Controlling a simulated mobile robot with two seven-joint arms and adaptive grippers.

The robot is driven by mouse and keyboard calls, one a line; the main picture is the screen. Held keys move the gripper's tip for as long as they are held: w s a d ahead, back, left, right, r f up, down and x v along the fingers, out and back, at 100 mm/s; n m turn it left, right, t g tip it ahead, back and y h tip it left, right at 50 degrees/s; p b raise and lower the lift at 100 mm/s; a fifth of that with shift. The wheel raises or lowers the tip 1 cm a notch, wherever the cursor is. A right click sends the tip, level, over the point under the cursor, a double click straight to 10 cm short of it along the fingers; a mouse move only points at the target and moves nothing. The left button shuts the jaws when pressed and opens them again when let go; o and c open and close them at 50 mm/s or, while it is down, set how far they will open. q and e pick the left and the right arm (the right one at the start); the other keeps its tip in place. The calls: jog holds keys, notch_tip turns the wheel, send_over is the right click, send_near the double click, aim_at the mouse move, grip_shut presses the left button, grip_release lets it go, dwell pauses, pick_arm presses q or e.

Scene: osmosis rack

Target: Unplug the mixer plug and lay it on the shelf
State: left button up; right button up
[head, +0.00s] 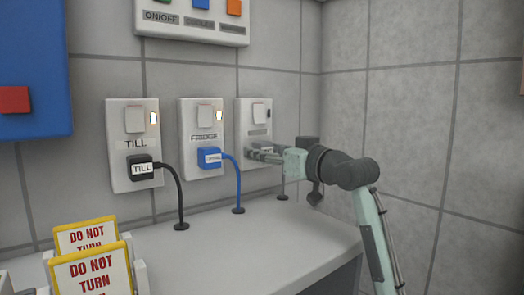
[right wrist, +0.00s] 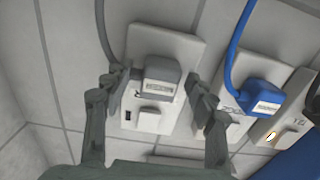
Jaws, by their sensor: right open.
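The mixer plug (right wrist: 162,72) is grey with a small label, unreadable here. It sits in the right-hand socket plate (head: 251,118), with its cord running off toward the top in the right wrist view. My right gripper (head: 262,153) is at this socket and hides most of the plug in the head view. In the right wrist view my right gripper (right wrist: 157,80) is open, one finger on each side of the plug. I cannot tell whether the fingers touch it. The socket's lamp window looks dark. The shelf (head: 260,235) is the pale counter below. My left gripper is not in view.
The blue fridge plug (head: 209,157) and black till plug (head: 141,168) sit in lit sockets to the left, cords running down to the shelf. "Do not turn" cards (head: 92,272) stand front left. The shelf's middle and right are clear. A tiled wall closes the right side.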

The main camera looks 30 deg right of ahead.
aim_at(267, 151)
dwell(0.3)
grip_shut()
jog(key=shift+s, duration=0.1)
jog(key=shift+s+d, duration=0.15)
jog(key=shift+s, duration=1.3)
jog(key=shift+s+d, duration=0.1)
jog(key=shift+s, duration=1.35)
